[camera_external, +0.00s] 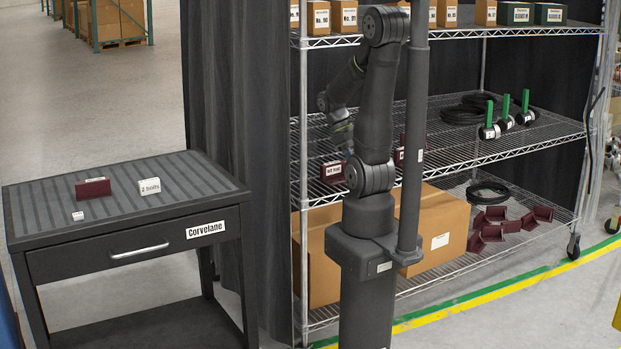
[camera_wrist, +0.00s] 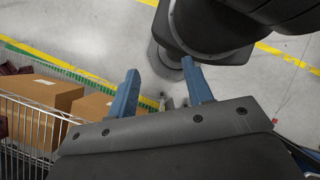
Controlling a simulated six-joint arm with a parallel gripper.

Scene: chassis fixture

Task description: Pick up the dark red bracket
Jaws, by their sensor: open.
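A dark red bracket (camera_external: 93,187) with a white label stands on the dark table at the left. Another labelled dark red bracket (camera_external: 332,171) is on the middle shelf, just left of my arm. A further one is partly hidden behind my arm. Several dark red brackets (camera_external: 492,222) lie loose on the bottom shelf at the right. Dark red pieces (camera_wrist: 9,68) also show at the left edge of the wrist view. My gripper (camera_wrist: 160,67) is open, its two blue fingers apart with nothing held between them. In the external view my gripper's fingers are not clear.
The table (camera_external: 120,225) also holds a white "2 bolts" block (camera_external: 149,186) and a small white tag (camera_external: 78,216). Open floor lies beyond the table.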

